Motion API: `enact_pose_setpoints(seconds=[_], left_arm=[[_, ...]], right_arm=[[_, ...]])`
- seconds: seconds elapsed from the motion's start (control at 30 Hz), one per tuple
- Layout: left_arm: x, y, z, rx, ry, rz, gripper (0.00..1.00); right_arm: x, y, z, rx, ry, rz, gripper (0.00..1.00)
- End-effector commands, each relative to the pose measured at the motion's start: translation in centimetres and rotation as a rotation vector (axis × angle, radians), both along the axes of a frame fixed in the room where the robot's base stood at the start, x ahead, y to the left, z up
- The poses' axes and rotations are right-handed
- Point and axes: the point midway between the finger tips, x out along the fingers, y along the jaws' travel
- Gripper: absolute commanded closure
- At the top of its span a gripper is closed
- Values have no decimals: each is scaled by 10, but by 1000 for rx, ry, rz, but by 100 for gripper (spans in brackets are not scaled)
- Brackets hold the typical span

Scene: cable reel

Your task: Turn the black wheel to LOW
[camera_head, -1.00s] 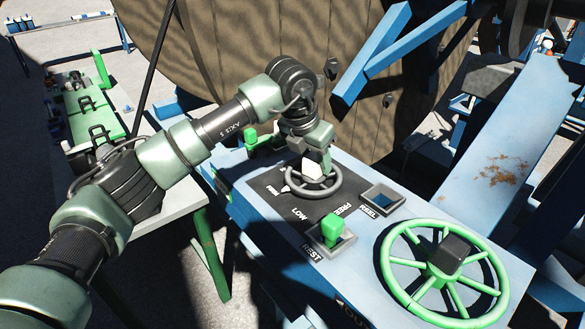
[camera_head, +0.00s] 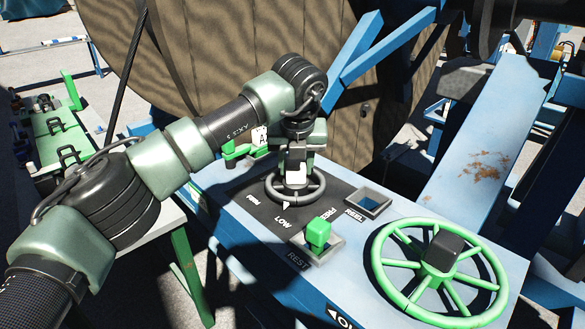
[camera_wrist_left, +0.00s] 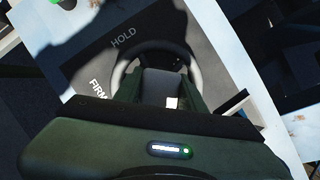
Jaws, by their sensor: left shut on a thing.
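The black wheel (camera_head: 316,194) lies flat on the dark label plate of the blue control panel. Its small white pointer (camera_head: 286,206) is at the near rim, just above the word LOW (camera_head: 283,222). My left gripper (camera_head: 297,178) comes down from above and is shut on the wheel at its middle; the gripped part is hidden. In the left wrist view, part of the wheel rim (camera_wrist_left: 124,66) curves around the gripper fingers, with the words HOLD and FIRM beside it. My right gripper is not in view.
A green block (camera_head: 318,232) stands in the REST socket, near and right of the wheel. The REEL socket (camera_head: 369,201) is empty. A large green handwheel (camera_head: 387,286) is at the right. The wooden reel (camera_head: 220,60) rises behind the panel.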

Motion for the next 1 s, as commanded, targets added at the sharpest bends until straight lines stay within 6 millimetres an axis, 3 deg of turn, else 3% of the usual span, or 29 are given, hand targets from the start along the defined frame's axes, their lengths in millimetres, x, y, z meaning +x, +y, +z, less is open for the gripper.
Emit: enact_pose_setpoints(seconds=[0.47, 0.5, 0.53, 0.87, 1.0], left_arm=[[1, 0, 2, -3, -4, 12, 100], [1, 0, 2, -3, -4, 12, 49], [1, 0, 2, -3, -3, 12, 41], [0, 0, 2, -1, -1, 10, 38], [-4, -1, 12, -3, -3, 10, 38]], right_arm=[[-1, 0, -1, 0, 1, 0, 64], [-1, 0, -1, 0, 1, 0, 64], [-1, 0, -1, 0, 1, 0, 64], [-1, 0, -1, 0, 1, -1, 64], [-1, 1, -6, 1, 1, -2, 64]])
